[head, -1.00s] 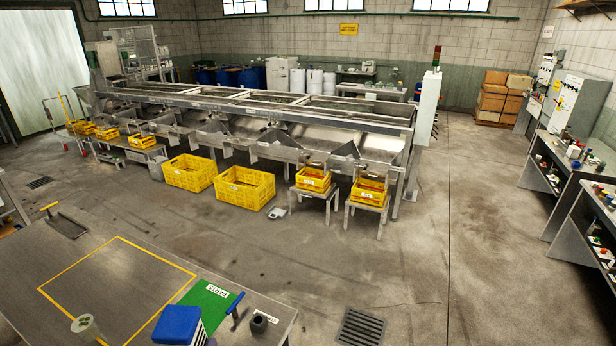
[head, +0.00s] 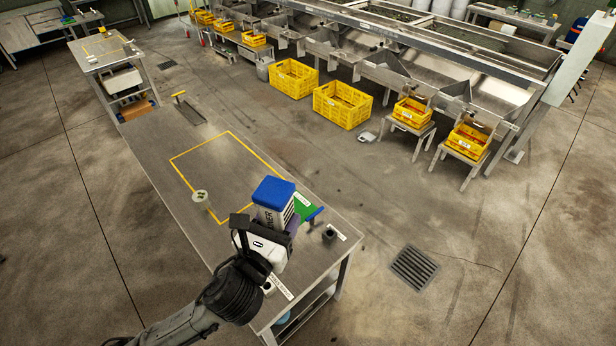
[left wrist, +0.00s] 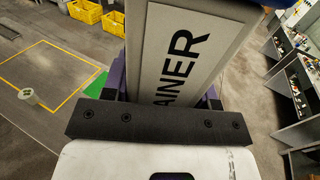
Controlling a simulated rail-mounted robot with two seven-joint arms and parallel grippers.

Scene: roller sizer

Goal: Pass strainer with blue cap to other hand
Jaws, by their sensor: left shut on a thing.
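The strainer is a light grey box with a blue cap (head: 273,192) and dark lettering on its side. In the head view it stands above the near end of the metal table, upright or nearly so. My left gripper (head: 270,228) is shut on its lower part. In the left wrist view the strainer's grey side (left wrist: 180,55) with the letters "AINER" fills the middle, between the purple fingers (left wrist: 165,88). The cap is mostly outside that view. My right gripper is not in view.
The metal table (head: 150,160) has a yellow taped rectangle, a small clear cup (head: 200,197), a green mat (head: 305,210) and a dark cylinder (head: 328,235). Yellow crates (head: 343,104) stand on the floor beyond. The floor right of the table is clear around a drain grate (head: 414,268).

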